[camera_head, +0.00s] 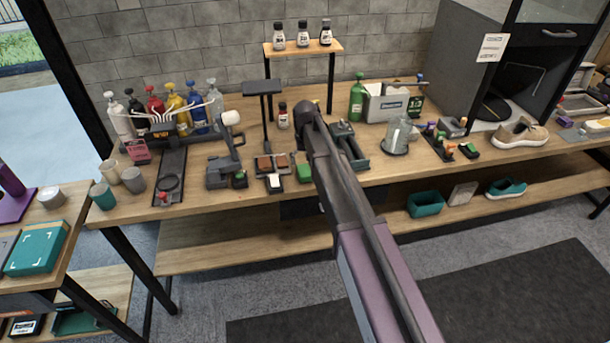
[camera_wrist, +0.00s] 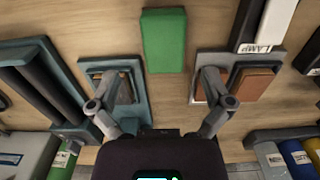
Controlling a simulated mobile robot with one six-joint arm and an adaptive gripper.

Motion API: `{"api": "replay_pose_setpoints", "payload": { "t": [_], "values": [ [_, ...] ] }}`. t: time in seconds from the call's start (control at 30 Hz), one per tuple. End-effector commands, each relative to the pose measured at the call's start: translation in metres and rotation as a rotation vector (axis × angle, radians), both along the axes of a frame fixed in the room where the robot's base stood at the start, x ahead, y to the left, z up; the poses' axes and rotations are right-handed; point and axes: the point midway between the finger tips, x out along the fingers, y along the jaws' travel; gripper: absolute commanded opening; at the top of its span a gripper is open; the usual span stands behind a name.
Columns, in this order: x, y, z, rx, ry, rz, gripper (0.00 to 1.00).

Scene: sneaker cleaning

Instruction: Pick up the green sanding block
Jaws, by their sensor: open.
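The green sanding block (camera_wrist: 164,40) lies flat on the wooden table, at the top middle of the wrist view. In the head view the green block (camera_head: 303,172) shows as a small patch beside my arm, which partly covers it. My gripper (camera_wrist: 161,88) is open and empty, with its two fingers spread wide. In the wrist view the block lies beyond the fingertips, roughly centred between them and not touching either finger. In the head view the fingers are hidden behind my arm.
In the wrist view, a grey holder with a brown block (camera_wrist: 251,84) stands to the right and a blue-grey tray (camera_wrist: 140,88) to the left. A dark teal tray (camera_head: 350,148) stands right of my arm. Bare wood surrounds the green block.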

Motion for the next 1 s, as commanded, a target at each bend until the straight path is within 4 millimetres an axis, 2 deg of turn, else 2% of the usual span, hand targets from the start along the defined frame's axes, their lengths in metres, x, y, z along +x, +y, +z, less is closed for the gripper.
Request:
{"api": "replay_pose_setpoints", "payload": {
  "t": [0.37,1.0],
  "values": [
    [-0.001,0.001,-0.006,0.0,0.0,0.0,1.0],
    [-0.004,0.003,-0.05,0.0,0.0,0.0,1.0]
  ]
}}
